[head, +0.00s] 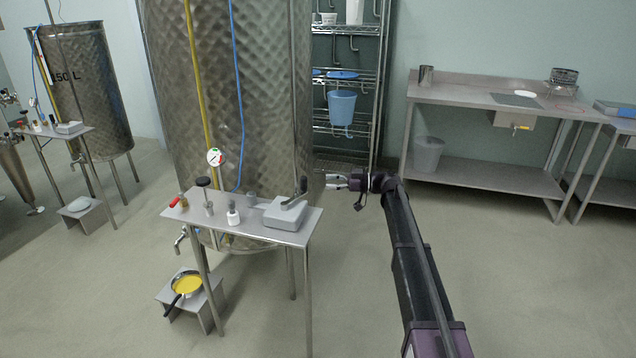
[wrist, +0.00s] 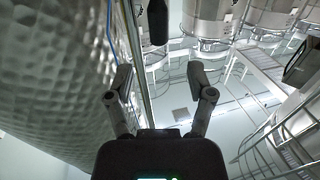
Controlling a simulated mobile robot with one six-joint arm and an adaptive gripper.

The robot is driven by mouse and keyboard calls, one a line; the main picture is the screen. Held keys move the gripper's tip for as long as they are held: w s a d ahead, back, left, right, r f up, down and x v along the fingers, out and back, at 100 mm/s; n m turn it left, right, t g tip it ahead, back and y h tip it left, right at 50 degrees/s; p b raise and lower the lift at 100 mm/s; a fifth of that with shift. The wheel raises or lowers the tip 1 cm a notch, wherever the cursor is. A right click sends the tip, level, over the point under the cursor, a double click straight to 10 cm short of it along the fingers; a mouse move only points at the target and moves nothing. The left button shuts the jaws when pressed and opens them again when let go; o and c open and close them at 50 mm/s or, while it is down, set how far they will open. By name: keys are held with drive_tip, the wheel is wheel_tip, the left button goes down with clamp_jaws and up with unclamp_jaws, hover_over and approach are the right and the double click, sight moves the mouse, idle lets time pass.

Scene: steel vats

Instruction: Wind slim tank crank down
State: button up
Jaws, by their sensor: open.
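A grey winch box (head: 286,212) sits on the right end of a small steel stand in front of a tall dimpled steel tank (head: 270,90). Its crank arm stands up with a dark handle (head: 303,185) on top. My gripper (head: 337,181) is open and empty, just right of the handle and apart from it, pointing left. In the wrist view, my open fingers (wrist: 160,75) have a dark rounded grip (wrist: 158,22), apparently the crank handle, ahead of and between them. The tank wall (wrist: 50,70) fills the left of that view. The crank's lower arm is hard to make out.
The stand top (head: 240,233) also carries a gauge, valves and small fittings. A pan of yellow liquid (head: 187,284) sits on a low stool below. A smaller tank (head: 85,85) with its own stand is at far left. Floor right of the stand is clear.

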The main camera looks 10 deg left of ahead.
drive_tip(key=shift+w+d, duration=0.15)
drive_tip(key=shift+d, duration=1.5)
